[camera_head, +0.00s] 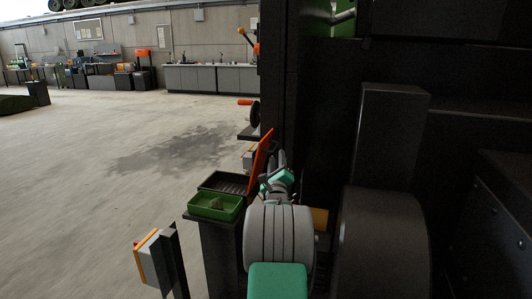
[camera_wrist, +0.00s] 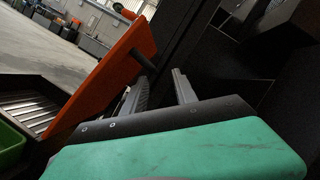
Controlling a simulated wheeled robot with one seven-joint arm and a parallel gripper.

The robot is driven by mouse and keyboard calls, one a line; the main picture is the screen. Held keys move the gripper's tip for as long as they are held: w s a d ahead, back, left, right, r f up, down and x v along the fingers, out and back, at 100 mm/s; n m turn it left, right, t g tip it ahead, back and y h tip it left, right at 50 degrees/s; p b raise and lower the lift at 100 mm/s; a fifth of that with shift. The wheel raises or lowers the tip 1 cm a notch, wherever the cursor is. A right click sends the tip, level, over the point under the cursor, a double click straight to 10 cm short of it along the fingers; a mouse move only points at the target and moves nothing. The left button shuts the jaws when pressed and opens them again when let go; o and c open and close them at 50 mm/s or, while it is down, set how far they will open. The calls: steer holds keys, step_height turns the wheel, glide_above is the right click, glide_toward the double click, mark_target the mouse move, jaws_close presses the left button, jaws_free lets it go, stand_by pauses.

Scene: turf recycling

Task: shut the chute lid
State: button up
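The orange chute lid (camera_head: 261,158) stands raised and slightly tilted at the right side of the dark chute box (camera_head: 222,181). In the wrist view the lid (camera_wrist: 105,82) fills the left and middle, with a dark peg (camera_wrist: 143,61) sticking out of its face toward the right. The ribbed inside of the chute (camera_wrist: 27,112) shows at lower left, uncovered. My gripper (camera_wrist: 162,72) is on the lid's right side, its two grey fingers apart with nothing seen between them. The left finger is close to the peg; I cannot tell whether they touch. In the head view my arm mostly hides the gripper.
A green tray (camera_head: 215,207) sits in front of the chute box. A grey box with an orange edge (camera_head: 152,258) stands on a post at lower left. Large dark machinery (camera_head: 385,235) closes off the right. Open concrete floor (camera_head: 90,190) lies to the left.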

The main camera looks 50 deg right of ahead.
mark_target(277, 146)
steer(key=x, duration=0.2)
steer(key=f+x, duration=0.1)
steer(key=x, duration=0.5)
steer(key=shift+w+d+f, duration=0.1)
steer(key=shift+f, duration=0.05)
jaws_close()
steer(key=shift+r, duration=0.3)
stand_by(0.8)
